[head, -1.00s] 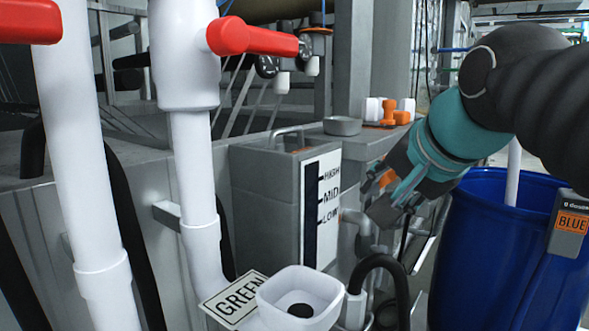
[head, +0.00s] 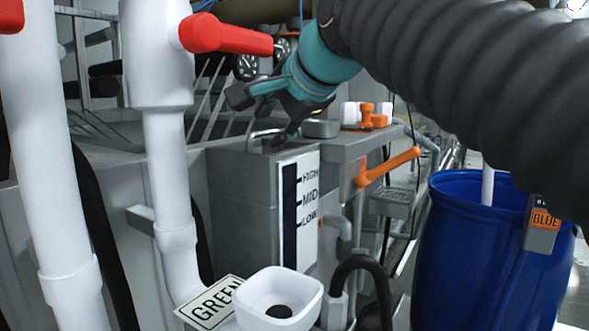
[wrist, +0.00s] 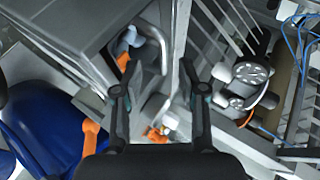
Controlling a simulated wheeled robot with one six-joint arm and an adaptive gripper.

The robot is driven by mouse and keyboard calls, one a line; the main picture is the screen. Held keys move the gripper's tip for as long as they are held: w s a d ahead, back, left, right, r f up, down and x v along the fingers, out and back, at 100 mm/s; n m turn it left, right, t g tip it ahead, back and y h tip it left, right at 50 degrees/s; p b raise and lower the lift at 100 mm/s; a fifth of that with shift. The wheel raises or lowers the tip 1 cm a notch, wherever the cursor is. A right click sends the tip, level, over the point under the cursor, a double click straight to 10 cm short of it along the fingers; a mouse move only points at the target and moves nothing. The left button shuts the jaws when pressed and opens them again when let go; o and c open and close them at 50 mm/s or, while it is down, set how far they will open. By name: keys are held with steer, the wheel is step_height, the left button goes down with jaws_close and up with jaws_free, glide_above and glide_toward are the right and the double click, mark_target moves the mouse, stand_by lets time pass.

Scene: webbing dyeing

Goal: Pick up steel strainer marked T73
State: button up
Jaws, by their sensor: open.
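I cannot read a T73 mark in either view. A bent metal handle (head: 262,137) stands up from the open top of the grey box marked HIGH, MID and LOW (head: 228,195); it may belong to the strainer, whose body I cannot make out. My gripper (head: 263,116) is open and hangs just above this handle in the head view, partly in front of the box's top. In the wrist view the fingers (wrist: 159,92) are spread wide with nothing held between them. A curved metal loop (wrist: 163,45) lies beyond the fingertips there.
A low grey round piece (head: 321,129) and white-and-orange fittings (head: 368,115) sit on the ledge right of the box. A red-handled white pipe (head: 160,55) stands close on the left. A white funnel (head: 280,298) is in front. A blue drum (head: 465,250) stands right.

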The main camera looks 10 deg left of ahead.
mark_target(265, 132)
steer(key=shift+w+r+x, duration=0.15)
steer(key=shift+x, duration=1.3)
steer(key=shift+w+r+x, duration=0.15)
steer(key=shift+x, duration=1.3)
steer(key=shift+d, duration=0.1)
jaws_close()
